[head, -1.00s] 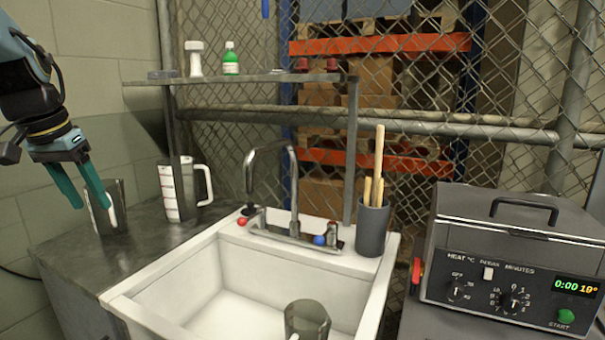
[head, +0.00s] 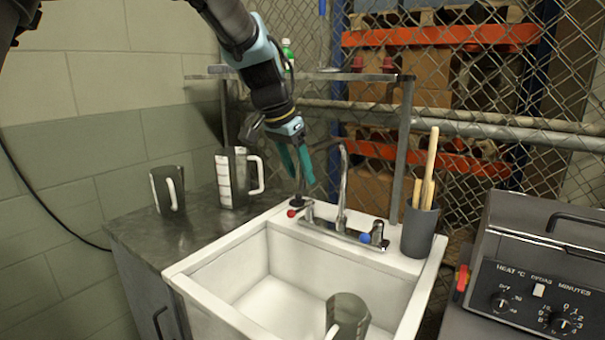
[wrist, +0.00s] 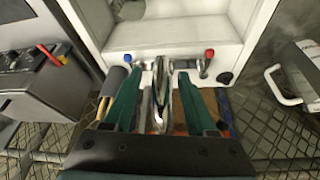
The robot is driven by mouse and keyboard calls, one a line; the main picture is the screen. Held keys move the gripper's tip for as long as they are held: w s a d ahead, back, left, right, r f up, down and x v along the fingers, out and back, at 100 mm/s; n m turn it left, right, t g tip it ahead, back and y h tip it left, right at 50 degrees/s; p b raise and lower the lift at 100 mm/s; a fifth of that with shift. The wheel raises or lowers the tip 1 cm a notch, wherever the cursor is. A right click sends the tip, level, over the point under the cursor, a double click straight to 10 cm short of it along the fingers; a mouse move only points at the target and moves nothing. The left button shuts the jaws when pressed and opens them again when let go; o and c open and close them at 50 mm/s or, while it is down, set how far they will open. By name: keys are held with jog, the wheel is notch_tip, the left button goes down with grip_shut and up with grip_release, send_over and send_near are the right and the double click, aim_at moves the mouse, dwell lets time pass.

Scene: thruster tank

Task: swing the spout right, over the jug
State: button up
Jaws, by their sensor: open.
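The chrome spout (head: 343,190) rises from the tap base at the back of the sink and arches left in the head view. In the wrist view the spout (wrist: 160,90) lies between the open fingers of my gripper (wrist: 159,72); contact cannot be told. A grey see-through jug (head: 348,316) stands in the sink at the front right, partly cut off by the picture's edge. The spout's arch points away from that jug.
A red knob (head: 292,213) and a blue knob (head: 365,238) flank the spout. A grey holder (head: 420,232) with wooden sticks stands to the right. A marked jug (head: 233,180) and a smaller jug (head: 166,190) stand on the left counter. A shelf (head: 340,76) runs behind.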

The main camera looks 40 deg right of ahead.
jog(key=shift+x, duration=1.15)
grip_shut()
dwell(0.6)
